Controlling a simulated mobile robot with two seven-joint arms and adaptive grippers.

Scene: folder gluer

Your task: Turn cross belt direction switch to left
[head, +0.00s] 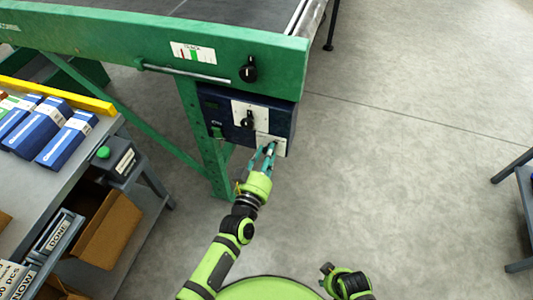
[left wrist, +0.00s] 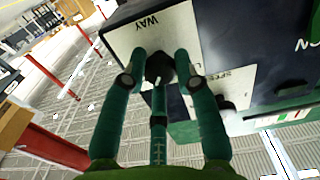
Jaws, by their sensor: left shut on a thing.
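A dark blue control box (head: 217,103) hangs under the green conveyor beam. Its lower white plate (head: 277,146) is beside my left gripper (head: 270,150). In the left wrist view, the white plate (left wrist: 185,28) reads "WAY", and a black knob (left wrist: 160,68) on it sits between the fingertips of my left gripper (left wrist: 160,72), which is shut on it. In the head view the fingers largely hide this knob. A second black knob (head: 247,120) is on the upper white plate. My right arm shows at the bottom; its finger state is unclear.
Another black knob (head: 248,70) is on the green beam (head: 120,38). A grey table (head: 45,175) with blue boxes (head: 40,130) stands left, with an open cardboard box (head: 108,230) below.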

